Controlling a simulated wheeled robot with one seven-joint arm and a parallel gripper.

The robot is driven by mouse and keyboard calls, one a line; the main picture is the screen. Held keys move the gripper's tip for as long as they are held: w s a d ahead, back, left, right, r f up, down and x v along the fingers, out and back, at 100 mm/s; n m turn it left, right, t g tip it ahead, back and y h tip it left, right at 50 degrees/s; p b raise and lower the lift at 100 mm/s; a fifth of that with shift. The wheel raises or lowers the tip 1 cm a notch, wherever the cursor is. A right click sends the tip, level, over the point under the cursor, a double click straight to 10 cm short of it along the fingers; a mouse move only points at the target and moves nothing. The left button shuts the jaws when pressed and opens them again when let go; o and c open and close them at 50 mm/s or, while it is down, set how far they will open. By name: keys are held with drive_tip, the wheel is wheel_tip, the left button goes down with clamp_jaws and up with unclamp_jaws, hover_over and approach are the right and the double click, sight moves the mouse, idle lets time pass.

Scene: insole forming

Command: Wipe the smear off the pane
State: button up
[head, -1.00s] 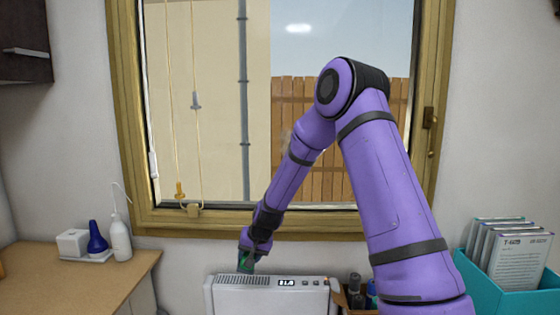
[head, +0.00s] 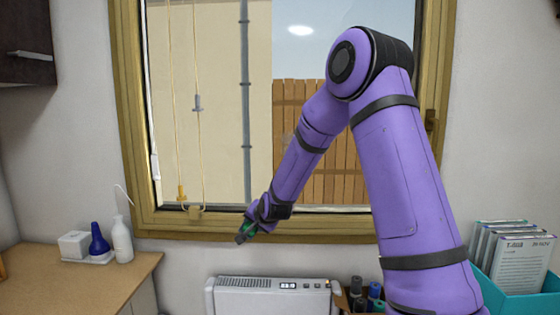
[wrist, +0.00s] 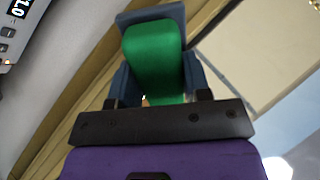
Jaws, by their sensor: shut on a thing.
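The window pane (head: 220,130) fills the upper middle of the head view. My gripper (head: 246,232) is in front of the lower window frame, pointing down and to the left. It is shut on a green cloth (wrist: 155,60), which sits between the dark jaws in the wrist view. In the head view only a little green shows at the fingertips. The cloth appears clear of the pane.
A white heater (head: 270,295) with a lit display stands below the window. A wooden counter (head: 85,285) with a spray of bottles (head: 121,240) is at left. A teal file box (head: 515,290) is at right. Blind cords (head: 197,150) hang at the pane's left side.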

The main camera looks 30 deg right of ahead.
drive_tip(key=d+r+m+t+h, duration=0.4)
drive_tip(key=r+h, duration=0.1)
drive_tip(key=r, duration=0.6)
drive_tip(key=m+h, duration=0.2)
drive_tip(key=h, duration=0.2)
approach(281, 145)
drive_tip(key=shift+w+d+f, duration=0.6)
drive_tip(key=shift+w+f, duration=0.1)
drive_tip(key=shift+w, duration=0.25)
drive_tip(key=shift+w+d+f, duration=0.65)
drive_tip(key=shift+w+f, duration=0.1)
drive_tip(key=shift+w, duration=0.15)
drive_tip(key=shift+x, duration=0.9)
drive_tip(key=shift+d, duration=0.1)
drive_tip(key=shift+s+d, duration=3.1)
drive_tip(key=shift+d, duration=1.45)
drive_tip(key=shift+w+a+r, duration=0.4)
drive_tip(key=shift+w+a, duration=0.65)
drive_tip(key=shift+a, duration=0.5)
drive_tip(key=shift+w+a+r, duration=0.45)
drive_tip(key=shift+w+a, duration=0.6)
drive_tip(key=shift+a, duration=0.5)
drive_tip(key=shift+w+a+r, duration=0.4)
drive_tip(key=shift+w+a, duration=0.65)
drive_tip(key=shift+a, duration=0.5)
